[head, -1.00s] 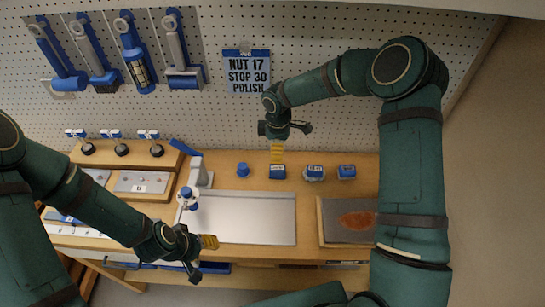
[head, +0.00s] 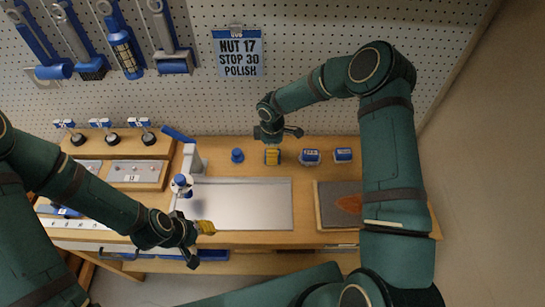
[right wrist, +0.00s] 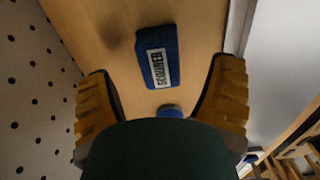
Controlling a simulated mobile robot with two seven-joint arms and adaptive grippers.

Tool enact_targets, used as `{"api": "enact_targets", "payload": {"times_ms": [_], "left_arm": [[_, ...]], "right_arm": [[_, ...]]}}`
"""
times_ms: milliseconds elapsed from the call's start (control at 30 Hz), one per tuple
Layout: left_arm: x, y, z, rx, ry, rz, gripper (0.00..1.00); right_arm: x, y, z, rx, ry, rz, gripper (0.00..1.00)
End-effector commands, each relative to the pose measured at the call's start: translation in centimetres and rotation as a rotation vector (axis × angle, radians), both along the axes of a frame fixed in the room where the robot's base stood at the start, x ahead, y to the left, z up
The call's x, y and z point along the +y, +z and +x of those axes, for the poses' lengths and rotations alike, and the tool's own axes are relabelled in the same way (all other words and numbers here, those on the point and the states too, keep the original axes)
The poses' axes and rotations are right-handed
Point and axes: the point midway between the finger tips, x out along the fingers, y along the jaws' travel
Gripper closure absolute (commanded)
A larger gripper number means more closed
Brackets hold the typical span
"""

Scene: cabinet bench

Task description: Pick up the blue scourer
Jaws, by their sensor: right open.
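The blue scourer (right wrist: 157,56) lies on the wooden bench in the right wrist view, a blue block with a white label reading SCOURER. It shows beyond and between my open right fingers (right wrist: 161,105), apart from both. In the head view, my right gripper (head: 272,156) points down at the back of the bench and hides most or all of the scourer. My left gripper (head: 206,228) is over the front edge of the metal plate, its yellow fingertips seen from above; their opening is unclear.
The pegboard (head: 330,40) rises behind.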

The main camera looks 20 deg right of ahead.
Motion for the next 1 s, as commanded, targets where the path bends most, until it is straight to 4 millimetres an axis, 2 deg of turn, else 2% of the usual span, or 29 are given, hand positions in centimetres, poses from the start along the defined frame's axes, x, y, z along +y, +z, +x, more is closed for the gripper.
{"api": "enact_targets", "payload": {"times_ms": [33,200,467,500,567,600,700,1000], "left_arm": [[0.0,-0.5,0.0,0.0,0.001,0.0,0.53],[0.0,-1.5,0.0,0.0,0.002,0.001,0.53],[0.0,-1.5,0.0,0.0,0.002,0.002,0.53],[0.0,-1.5,0.0,0.0,0.002,0.002,0.53],[0.0,-1.5,0.0,-0.001,0.003,0.002,0.53],[0.0,-1.5,0.0,-0.001,0.003,0.001,0.53],[0.0,-1.5,0.0,-0.001,0.003,0.002,0.53],[0.0,-1.5,0.0,-0.001,0.003,0.001,0.53]], "right_arm": [[-0.1,-1.1,-0.2,0.003,0.0,0.001,0.17],[-0.1,-3.5,-0.2,0.002,0.0,0.002,0.17],[-0.2,-3.7,-0.1,-0.001,0.0,0.001,0.17],[-0.2,-3.6,-0.1,-0.001,0.0,0.001,0.25],[-0.2,-3.6,-0.1,0.0,0.0,0.0,0.46],[-0.2,-3.6,-0.1,0.0,0.0,0.0,0.6],[-0.2,-3.7,-0.1,0.0,0.0,0.0,0.91],[-0.2,-3.7,-0.2,0.001,0.001,0.0,0.93]]}}
